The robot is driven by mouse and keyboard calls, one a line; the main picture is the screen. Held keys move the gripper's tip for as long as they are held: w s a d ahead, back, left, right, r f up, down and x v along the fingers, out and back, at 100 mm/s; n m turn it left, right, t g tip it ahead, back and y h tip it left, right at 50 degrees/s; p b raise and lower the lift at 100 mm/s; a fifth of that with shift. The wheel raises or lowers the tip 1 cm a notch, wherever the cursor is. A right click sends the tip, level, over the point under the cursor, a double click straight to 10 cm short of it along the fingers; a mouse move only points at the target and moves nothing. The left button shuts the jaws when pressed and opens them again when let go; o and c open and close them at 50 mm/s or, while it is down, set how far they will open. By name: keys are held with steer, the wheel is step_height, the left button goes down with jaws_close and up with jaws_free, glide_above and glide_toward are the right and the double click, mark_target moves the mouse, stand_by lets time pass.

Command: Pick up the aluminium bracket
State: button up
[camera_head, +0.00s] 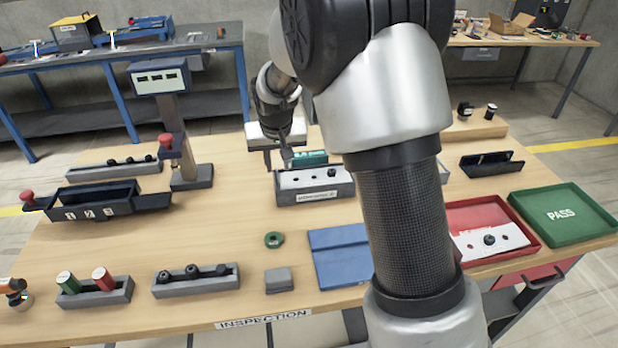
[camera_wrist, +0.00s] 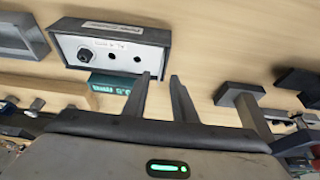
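No part is plainly marked as the aluminium bracket. A pale plate with dark holes and a black knob (camera_head: 313,178) lies in a grey fixture (camera_head: 318,194) at the table's middle; the plate also shows in the wrist view (camera_wrist: 112,54). A similar pale plate (camera_head: 470,243) with a black knob lies in the red tray (camera_head: 535,252). I cannot tell which is the bracket. My gripper (camera_head: 279,163) is at the left end of the grey fixture, partly hidden by my arm. In the wrist view its fingers (camera_wrist: 161,77) are apart with nothing between them, just below the fixture.
A green box (camera_wrist: 110,84) stands close behind the fixture. A green PASS tray (camera_head: 590,205) is at the right. A post-mounted device (camera_head: 180,130) and a black bin (camera_head: 100,197) stand left. A blue mat (camera_head: 340,255) and a green ring (camera_head: 274,240) lie in front.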

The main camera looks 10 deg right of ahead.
steer(key=x, duration=0.4)
steer(key=shift+r, duration=0.1)
jaws_close()
